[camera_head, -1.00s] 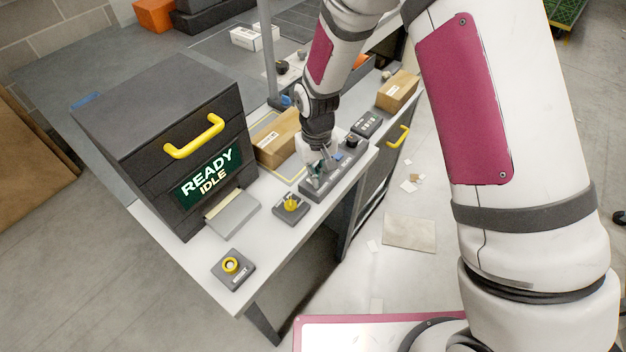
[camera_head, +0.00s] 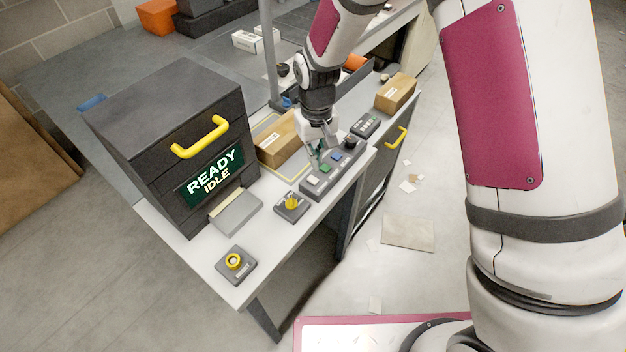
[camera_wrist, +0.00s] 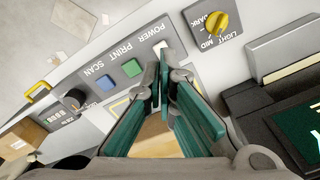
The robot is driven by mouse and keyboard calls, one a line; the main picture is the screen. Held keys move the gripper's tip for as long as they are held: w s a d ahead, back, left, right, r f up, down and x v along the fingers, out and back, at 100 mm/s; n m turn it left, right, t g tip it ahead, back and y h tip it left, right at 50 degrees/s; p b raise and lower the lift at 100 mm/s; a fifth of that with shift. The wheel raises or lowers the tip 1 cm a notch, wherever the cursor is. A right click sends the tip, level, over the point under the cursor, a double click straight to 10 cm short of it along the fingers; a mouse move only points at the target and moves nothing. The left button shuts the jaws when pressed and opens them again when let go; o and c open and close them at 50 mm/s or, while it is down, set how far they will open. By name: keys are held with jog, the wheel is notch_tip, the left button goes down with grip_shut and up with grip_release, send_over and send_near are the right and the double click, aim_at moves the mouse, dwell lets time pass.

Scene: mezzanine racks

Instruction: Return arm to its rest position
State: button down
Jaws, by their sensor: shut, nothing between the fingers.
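My gripper (camera_head: 313,160) hangs fingers-down over the white bench, above the left edge of a grey button panel (camera_head: 345,172). Its green-padded fingers are shut and empty in the wrist view (camera_wrist: 163,80). The panel has a white POWER button (camera_wrist: 160,46), a green PRINT button (camera_wrist: 132,67) and a blue SCAN button (camera_wrist: 105,83). The fingertips look apart from the panel. My arm reaches from the right across the top of the head view.
A dark cabinet (camera_head: 130,120) with a yellow handle reads READY IDLE. A cardboard box (camera_head: 278,140) is close to my gripper; another (camera_head: 396,92) is farther back. A yellow-knob LIGHT switch (camera_head: 291,205) and yellow-button box (camera_head: 236,265) sit in front. A post (camera_head: 268,60) rises behind.

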jog(key=shift+r, duration=0.15)
dwell(0.4)
jog(key=s+d+r+m+t, duration=0.1)
jog(key=s+d+r, duration=0.1)
jog(key=d+r, duration=0.35)
jog(key=s+d+r+t, duration=0.1)
jog(key=s+d+r, duration=0.1)
jog(key=r, duration=0.7)
jog(key=s+d+r+m+t, duration=0.1)
jog(key=s+d+r, duration=0.15)
jog(key=r, duration=0.45)
jog(key=s+d+r+t, duration=0.1)
jog(key=s+d+r, duration=0.1)
jog(key=s, duration=0.3)
jog(key=s+d+r+m, duration=0.1)
jog(key=s+d+r, duration=0.2)
jog(key=s, duration=0.2)
jog(key=s+d+r+m+t+b, duration=0.1)
jog(key=s+d+r, duration=0.1)
jog(key=s, duration=0.4)
jog(key=shift+d+r+t, duration=0.3)
jog(key=shift+d+r, duration=0.1)
jog(key=shift+d, duration=0.15)
